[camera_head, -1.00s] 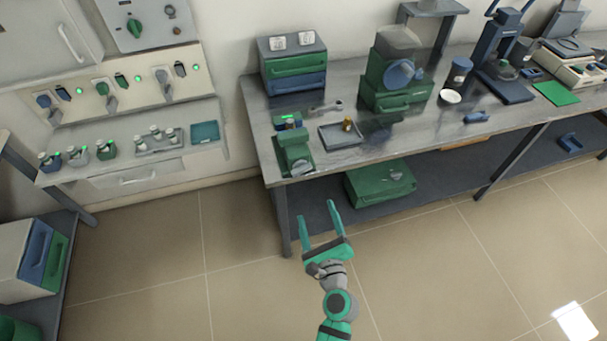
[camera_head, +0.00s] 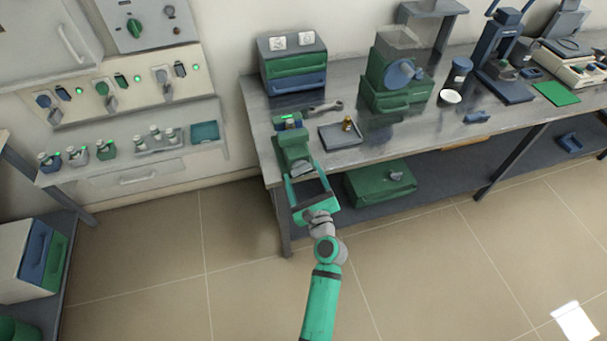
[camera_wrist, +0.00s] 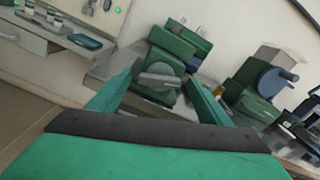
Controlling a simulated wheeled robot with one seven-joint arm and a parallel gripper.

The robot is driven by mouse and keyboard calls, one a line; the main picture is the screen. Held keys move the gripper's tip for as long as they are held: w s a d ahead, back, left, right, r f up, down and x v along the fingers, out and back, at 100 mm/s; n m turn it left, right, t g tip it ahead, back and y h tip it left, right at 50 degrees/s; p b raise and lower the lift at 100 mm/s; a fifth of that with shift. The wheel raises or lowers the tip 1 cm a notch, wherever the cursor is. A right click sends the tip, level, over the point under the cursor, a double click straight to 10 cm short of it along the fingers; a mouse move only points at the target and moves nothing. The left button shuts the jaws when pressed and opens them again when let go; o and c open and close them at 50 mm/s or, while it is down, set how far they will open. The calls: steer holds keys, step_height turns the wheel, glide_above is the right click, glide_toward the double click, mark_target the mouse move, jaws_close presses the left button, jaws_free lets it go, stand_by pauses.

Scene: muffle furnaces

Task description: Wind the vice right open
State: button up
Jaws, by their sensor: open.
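The green vice (camera_head: 293,147) stands at the front left corner of the workbench in the head view. It also shows in the wrist view (camera_wrist: 165,68), with a grey handle (camera_wrist: 160,81) across its front. My gripper (camera_head: 305,178) is open at the bench's front edge, its two teal fingers pointing at the vice's front. In the wrist view the fingers (camera_wrist: 160,90) lie to either side of the handle, with the handle between them in the picture. I cannot tell whether they touch it. The gap between the vice's jaws is too small to judge.
A grey tray (camera_head: 333,142) with a small brass piece lies right of the vice, and a wrench (camera_head: 325,107) lies behind it. A green machine (camera_head: 385,98) stands farther right. A green box (camera_head: 360,190) sits on the lower shelf. The floor in front is clear.

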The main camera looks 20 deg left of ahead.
steer(key=shift+w+a, duration=0.2)
steer(key=shift+w, duration=0.15)
steer(key=shift+d, duration=0.1)
steer(key=shift+s, duration=0.1)
steer(key=shift+a, duration=0.2)
steer(key=shift+c, duration=0.6)
steer(key=shift+s, duration=0.1)
steer(key=c, duration=0.9)
steer(key=shift+d+n, duration=0.1)
steer(key=shift+n, duration=0.2)
